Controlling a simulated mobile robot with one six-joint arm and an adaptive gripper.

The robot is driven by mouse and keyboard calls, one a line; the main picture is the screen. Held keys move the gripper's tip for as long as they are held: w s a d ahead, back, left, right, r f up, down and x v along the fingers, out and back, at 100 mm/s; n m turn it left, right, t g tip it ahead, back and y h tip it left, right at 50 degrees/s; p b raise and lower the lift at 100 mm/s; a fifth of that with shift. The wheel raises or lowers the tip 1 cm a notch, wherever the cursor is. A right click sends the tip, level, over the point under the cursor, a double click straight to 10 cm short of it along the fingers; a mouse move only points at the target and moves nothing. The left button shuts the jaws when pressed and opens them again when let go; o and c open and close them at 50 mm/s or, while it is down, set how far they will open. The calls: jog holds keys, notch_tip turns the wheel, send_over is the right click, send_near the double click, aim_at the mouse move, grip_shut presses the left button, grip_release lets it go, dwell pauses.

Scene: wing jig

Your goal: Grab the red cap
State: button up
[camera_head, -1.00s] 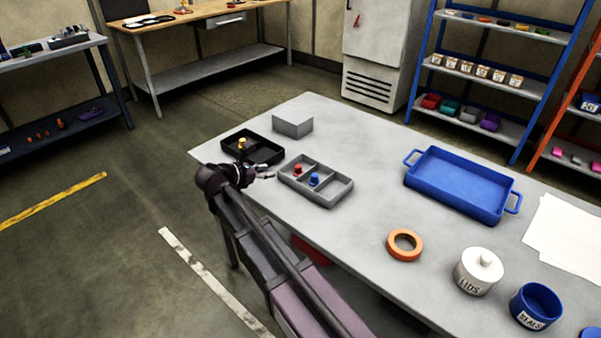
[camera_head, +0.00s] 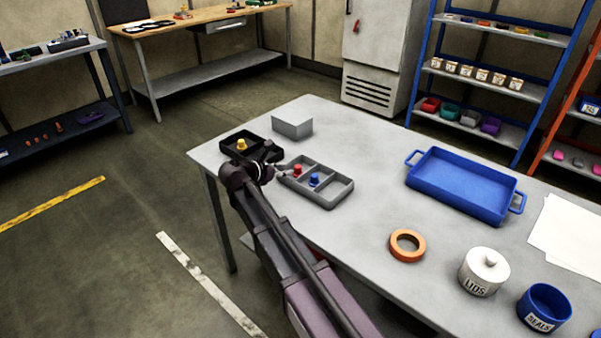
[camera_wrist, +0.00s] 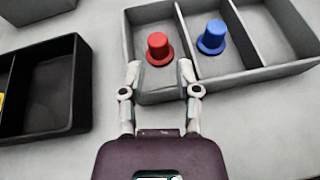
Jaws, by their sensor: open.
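The red cap (camera_head: 297,169) stands upright in the left compartment of the grey divided tray (camera_head: 338,194). In the wrist view the red cap (camera_wrist: 159,48) lies just beyond my gripper (camera_wrist: 158,72), roughly centred between its fingertips. My gripper is open and empty, and its fingertips reach over the near wall of the grey tray's left compartment. In the head view my gripper (camera_head: 280,170) is at the tray's left end. I cannot tell the exact height of the fingers above the tray floor.
A blue cap (camera_wrist: 211,37) stands in the middle compartment, across a divider. A black tray (camera_wrist: 74,75) with a yellow cap (camera_head: 241,145) lies to the left. A grey block (camera_head: 292,124) stands behind. An orange ring (camera_head: 407,246) and a blue tray (camera_head: 437,202) are farther right.

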aim_at(296, 168)
jog(key=shift+b+x, duration=0.95)
jog(key=shift+x, duration=1.65)
jog(key=shift+w+a, duration=0.1)
jog(key=c, duration=0.5)
